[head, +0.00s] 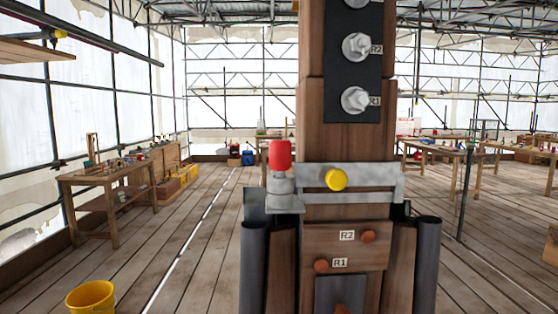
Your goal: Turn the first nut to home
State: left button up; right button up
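A dark metal plate (342,75) is fixed on the upright wooden post (315,100) in front of me. On the plate is a silver nut (356,100) with the label R1 (375,101) beside it. Above it is a second silver nut (356,46) labelled R2 (376,49), and part of another nut (357,3) shows at the top edge. Which nut the task calls first is not marked beyond these labels. No home mark can be made out. Neither of my grippers is in view.
A grey metal bar (380,183) with a yellow knob (337,180) crosses the post. A red-topped grey fitting (280,160) stands at its left. A yellow bucket (91,298) and a workbench (110,180) are left.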

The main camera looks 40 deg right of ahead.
aim_at(349, 103)
jog(key=z, duration=1.75)
